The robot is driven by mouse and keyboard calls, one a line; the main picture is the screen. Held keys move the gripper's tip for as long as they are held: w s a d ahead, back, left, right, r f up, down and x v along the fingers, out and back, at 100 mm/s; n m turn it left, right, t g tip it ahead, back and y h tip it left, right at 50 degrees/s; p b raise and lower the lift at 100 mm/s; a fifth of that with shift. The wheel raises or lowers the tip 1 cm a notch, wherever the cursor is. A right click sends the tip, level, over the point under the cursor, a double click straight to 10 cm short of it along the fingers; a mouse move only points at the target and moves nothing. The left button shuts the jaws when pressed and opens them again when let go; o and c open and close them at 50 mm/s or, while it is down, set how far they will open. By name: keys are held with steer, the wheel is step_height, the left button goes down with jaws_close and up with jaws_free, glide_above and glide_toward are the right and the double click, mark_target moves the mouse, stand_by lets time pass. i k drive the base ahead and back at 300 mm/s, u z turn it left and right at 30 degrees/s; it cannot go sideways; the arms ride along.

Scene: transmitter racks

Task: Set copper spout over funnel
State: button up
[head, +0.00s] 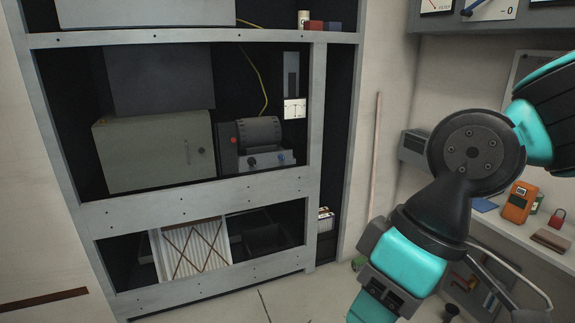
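I cannot make out a copper spout or a funnel in the head view. My arm, in black and teal, fills the right side and runs down out of the bottom edge. My gripper's fingers are not visible, so what they hold cannot be seen. My arm hides part of the right-hand bench and the floor below it.
A grey rack (185,190) stands at left and centre, with a grey cabinet (155,150), a motor-like unit (250,135) and a pleated white filter (190,250). A thin pale rod (372,170) leans on the wall. An orange meter (519,203) sits on the right bench (495,222).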

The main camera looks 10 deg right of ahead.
mark_target(468, 291)
steer(key=i, duration=2.7)
steer(key=z, duration=2.65)
